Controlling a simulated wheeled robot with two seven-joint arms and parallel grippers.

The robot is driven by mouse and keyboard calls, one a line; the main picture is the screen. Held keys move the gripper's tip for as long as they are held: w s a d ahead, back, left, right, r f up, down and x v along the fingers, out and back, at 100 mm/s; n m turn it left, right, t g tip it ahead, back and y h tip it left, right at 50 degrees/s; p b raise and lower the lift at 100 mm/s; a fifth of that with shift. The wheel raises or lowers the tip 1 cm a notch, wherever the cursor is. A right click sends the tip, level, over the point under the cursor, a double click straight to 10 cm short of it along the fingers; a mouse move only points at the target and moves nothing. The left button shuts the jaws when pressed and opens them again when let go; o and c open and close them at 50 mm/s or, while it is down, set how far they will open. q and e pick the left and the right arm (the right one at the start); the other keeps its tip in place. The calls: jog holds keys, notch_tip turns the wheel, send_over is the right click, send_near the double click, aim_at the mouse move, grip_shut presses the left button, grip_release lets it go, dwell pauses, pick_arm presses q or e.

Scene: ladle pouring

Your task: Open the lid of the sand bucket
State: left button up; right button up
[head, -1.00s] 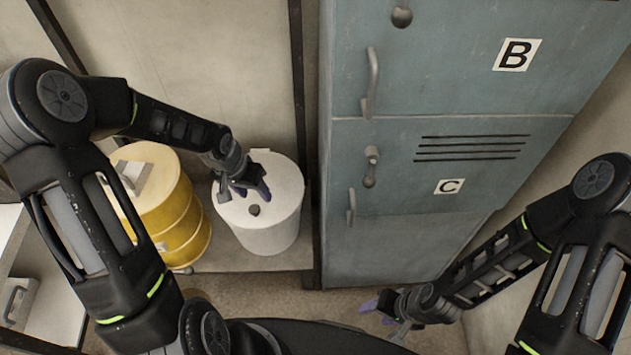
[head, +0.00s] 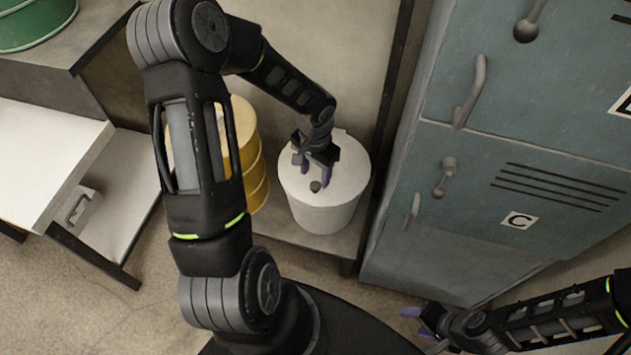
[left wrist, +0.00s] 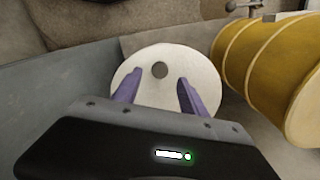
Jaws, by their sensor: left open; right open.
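The white bucket (head: 325,216) stands on a low shelf, with its pale round lid (head: 345,177) on top. A small dark knob (head: 315,186) sits on the lid. My left gripper (head: 317,172) is open above the lid, its purple fingers pointing down toward the knob. In the left wrist view the lid (left wrist: 158,92) lies beyond the open left gripper (left wrist: 157,88), and the dark knob (left wrist: 160,70) shows between and beyond the fingertips. My right gripper (head: 420,323) is open and empty at the lower right, away from the bucket.
A yellow barrel (head: 250,155) stands just left of the bucket, partly behind my left arm. A blue-grey locker (head: 480,200) stands to the right. A white-topped table (head: 45,160) and a green drum (head: 30,22) are at the left.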

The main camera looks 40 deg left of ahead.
aim_at(315, 185)
pick_arm(q)
notch_tip(315, 185, down, 4)
jog(key=shift+f+b, duration=0.25)
jog(key=shift+b, duration=0.05)
jog(key=shift+c, duration=0.3)
grip_shut()
dwell(1.0)
